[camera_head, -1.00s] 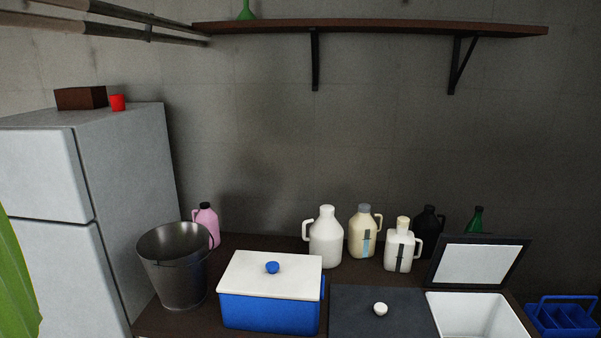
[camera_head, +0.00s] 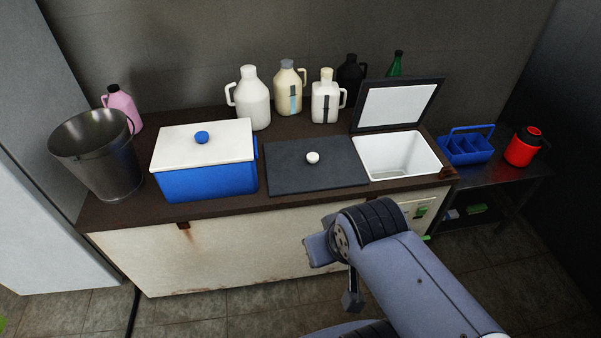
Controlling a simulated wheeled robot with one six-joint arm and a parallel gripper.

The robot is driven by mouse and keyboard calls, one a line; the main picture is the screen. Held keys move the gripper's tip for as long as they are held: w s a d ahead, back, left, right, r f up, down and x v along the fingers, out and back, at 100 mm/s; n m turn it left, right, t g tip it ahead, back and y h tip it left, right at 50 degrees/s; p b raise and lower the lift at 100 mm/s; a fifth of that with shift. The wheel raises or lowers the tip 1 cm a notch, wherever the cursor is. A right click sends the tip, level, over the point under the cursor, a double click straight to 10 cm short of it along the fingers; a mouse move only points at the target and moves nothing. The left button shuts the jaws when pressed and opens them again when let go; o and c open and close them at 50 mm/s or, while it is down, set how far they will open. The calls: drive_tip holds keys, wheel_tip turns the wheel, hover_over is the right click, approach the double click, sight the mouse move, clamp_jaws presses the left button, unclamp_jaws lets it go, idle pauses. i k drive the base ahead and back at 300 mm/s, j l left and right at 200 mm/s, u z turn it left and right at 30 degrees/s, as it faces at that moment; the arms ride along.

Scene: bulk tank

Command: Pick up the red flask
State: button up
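The red flask (camera_head: 523,147) with black trim and a black handle stands upright on the dark side table at the far right. My arm (camera_head: 405,275) reaches in from the lower right, in front of the freezer chest. Its end (camera_head: 345,272) is well to the left of and nearer than the flask, not touching it. I cannot make out the fingers clearly, nor whether they are open or shut.
A blue caddy (camera_head: 466,148) stands just left of the flask. An open-lidded white bin (camera_head: 398,156), dark lid (camera_head: 315,165), blue cooler (camera_head: 207,182) and metal bucket (camera_head: 98,155) fill the counter. Several jugs stand behind. The side table (camera_head: 500,176) has little bare room.

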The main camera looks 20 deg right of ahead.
sight(527, 141)
drive_tip(key=z, duration=2)
